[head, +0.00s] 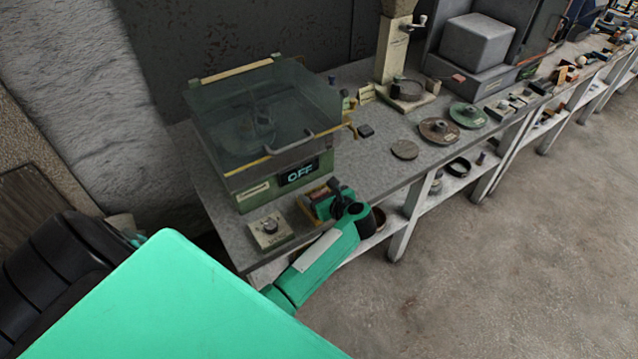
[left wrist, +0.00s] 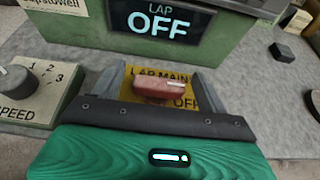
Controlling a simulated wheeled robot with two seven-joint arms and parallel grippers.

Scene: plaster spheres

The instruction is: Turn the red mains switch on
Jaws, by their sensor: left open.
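The red mains switch (left wrist: 160,87) is a small red handle on a yellow plate (left wrist: 182,76) marked LAP MAINS, with OFF at its lower right. The handle lies crosswise in the left wrist view. My left gripper (left wrist: 160,72) is open, with one grey finger on each side of the red handle; I cannot tell whether either finger touches it. In the head view my left gripper (head: 318,205) is low at the machine's front, and its arm hides most of the switch. The green lap machine (head: 265,130) shows OFF on its display (head: 299,173). My right gripper is not in view.
A speed dial box (head: 270,229) stands left of the switch, close to my left gripper. A small black block (head: 365,131) lies on the grey bench (head: 368,170) to the right. Discs (head: 438,130) and a grey machine (head: 474,50) stand farther along.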

